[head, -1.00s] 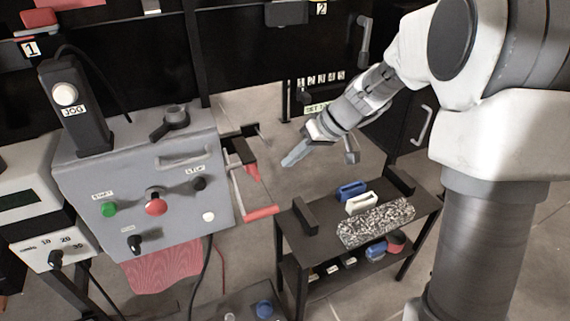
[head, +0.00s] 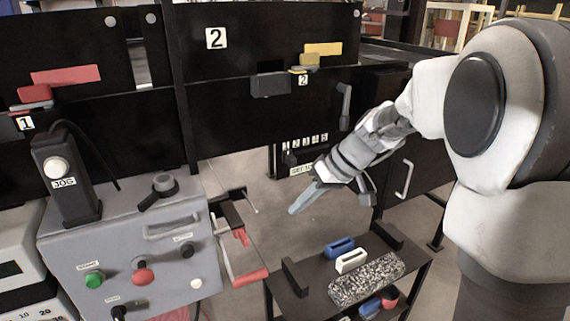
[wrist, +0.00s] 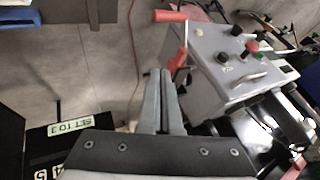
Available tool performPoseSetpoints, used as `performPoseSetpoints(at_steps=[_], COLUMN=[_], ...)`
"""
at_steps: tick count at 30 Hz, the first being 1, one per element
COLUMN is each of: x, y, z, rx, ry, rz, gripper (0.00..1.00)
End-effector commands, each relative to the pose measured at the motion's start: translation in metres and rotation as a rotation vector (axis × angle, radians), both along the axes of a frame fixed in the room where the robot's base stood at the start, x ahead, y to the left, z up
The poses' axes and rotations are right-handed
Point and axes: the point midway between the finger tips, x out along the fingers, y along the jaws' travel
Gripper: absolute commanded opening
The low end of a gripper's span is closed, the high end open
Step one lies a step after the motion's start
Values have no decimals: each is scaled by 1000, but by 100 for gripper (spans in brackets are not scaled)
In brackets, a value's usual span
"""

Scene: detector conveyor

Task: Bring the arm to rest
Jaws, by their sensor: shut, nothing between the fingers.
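My gripper (head: 293,211) is at the end of my arm, above the floor between the grey control box and the small black cart. Its fingers are shut with nothing between them. In the wrist view the two grey fingers (wrist: 160,75) lie side by side and point toward the floor beside the control box. My arm reaches in from the right in the head view and touches nothing that I can see.
The grey control box (head: 70,248) with buttons stands at left, a red-handled bracket (head: 250,277) at its side. The black cart (head: 287,298) holds a blue piece (head: 340,247), a white piece (head: 351,261) and a speckled block (head: 366,278). Black panels (head: 240,130) stand behind.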

Motion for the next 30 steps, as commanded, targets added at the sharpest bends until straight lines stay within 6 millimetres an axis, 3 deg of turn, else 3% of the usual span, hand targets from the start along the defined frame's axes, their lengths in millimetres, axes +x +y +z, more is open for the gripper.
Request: performPoseSetpoints(at_steps=[6,12,21,30], x=[-55,-112,-186,-234], y=[-5,-18,-44,-68], z=[30,47,54,48], rx=[-114,-224,-350,-405], ry=[12,4,-65,-159], rz=[-88,-208,-413,-592], gripper=[0,0,0,0])
